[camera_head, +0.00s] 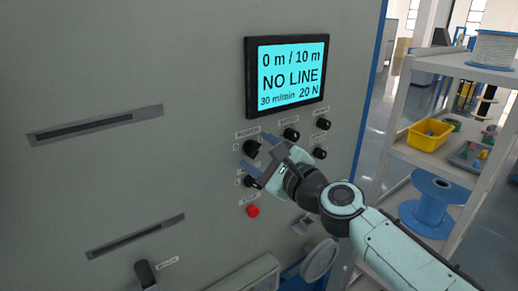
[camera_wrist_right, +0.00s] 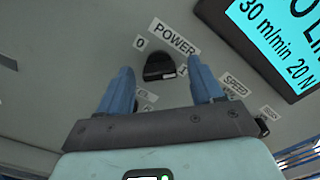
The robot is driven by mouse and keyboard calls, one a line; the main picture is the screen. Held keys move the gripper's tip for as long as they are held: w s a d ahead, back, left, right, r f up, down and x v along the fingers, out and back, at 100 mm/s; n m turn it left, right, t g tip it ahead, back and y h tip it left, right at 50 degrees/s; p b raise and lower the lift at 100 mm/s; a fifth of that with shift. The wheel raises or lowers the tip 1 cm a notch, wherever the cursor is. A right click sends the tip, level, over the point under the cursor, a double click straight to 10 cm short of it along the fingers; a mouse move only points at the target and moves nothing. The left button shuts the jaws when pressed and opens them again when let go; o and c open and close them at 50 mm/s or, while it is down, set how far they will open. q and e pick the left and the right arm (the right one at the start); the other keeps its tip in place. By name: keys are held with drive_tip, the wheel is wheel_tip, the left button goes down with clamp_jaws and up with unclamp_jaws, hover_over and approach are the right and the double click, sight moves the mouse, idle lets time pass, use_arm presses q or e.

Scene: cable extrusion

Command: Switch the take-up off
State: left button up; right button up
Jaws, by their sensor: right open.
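The grey machine panel (camera_head: 130,60) fills the left and middle of the head view. Its black POWER knob (camera_head: 251,147) sits below and left of the screen; it also shows in the right wrist view (camera_wrist_right: 159,66), between the marks 0 and I. Which mark it points to is not clear. My right gripper (camera_head: 257,154) is open, its blue fingers on either side of the POWER knob, apart from it as far as I can see. The screen (camera_head: 289,75) reads "0 m / 10 m", "NO LINE", "30 m/min 20 N". My left gripper is not in view.
Another knob (camera_head: 250,181) and a red stop button (camera_head: 253,210) lie below the POWER knob. More black knobs (camera_head: 291,134) are to its right. A shelf (camera_head: 400,115) at right holds a yellow bin (camera_head: 429,135) and a blue spool (camera_head: 435,200).

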drive_tip(key=shift+w+a, duration=0.2)
drive_tip(key=shift+w, duration=0.05)
drive_tip(key=c, duration=1.1)
drive_tip(key=shift+o, duration=0.2)
